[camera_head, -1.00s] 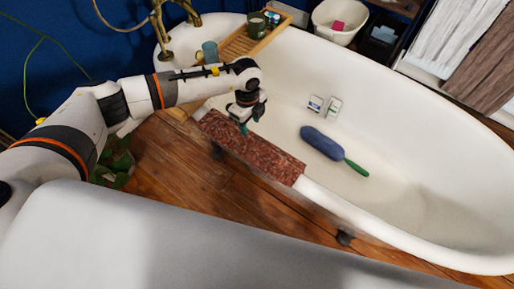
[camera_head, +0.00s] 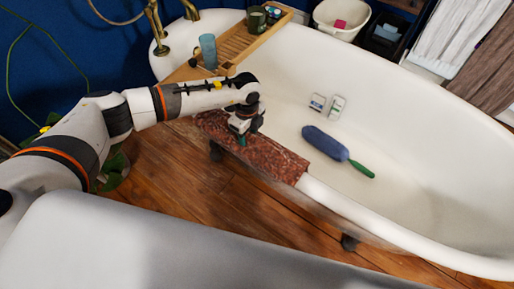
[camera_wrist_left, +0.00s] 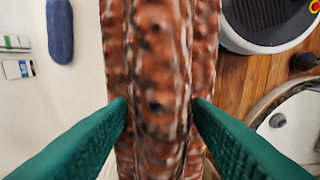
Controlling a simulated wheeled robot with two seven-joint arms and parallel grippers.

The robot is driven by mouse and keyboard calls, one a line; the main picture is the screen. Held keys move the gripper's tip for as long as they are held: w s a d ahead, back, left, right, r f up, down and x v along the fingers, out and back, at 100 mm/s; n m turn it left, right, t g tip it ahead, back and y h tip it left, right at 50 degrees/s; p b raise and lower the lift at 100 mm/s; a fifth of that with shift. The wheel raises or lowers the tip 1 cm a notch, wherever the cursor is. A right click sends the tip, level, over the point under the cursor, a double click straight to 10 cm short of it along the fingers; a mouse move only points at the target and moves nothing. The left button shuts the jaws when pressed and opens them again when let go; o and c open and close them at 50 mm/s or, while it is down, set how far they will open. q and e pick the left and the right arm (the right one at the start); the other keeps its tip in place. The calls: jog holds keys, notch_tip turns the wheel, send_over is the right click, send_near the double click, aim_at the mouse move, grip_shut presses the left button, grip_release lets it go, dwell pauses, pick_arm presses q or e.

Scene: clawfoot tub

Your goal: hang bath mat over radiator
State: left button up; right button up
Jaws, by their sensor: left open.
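The bath mat (camera_head: 272,162) is reddish brown and lies folded over the near rim of the white bathtub (camera_head: 432,150). My left gripper (camera_head: 242,139) is over the mat's middle part. In the left wrist view its two green fingers are open, one on each side of the mat (camera_wrist_left: 160,50) where it goes over the rim. The mat lies between the fingers, and a firm grip does not show. My right gripper is out of view. I cannot make out a radiator for certain.
A blue brush with a green handle (camera_head: 325,143) lies inside the tub. A wooden caddy (camera_head: 238,48) with cups spans the tub's far left end. White and brown cloths (camera_head: 452,38) hang at the upper right. Wooden floor (camera_head: 190,185) shows before the tub.

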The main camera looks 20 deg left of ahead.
pick_arm(q)
jog(key=shift+p, duration=0.35)
dwell(0.7)
grip_shut()
jog(key=shift+w+r, duration=0.1)
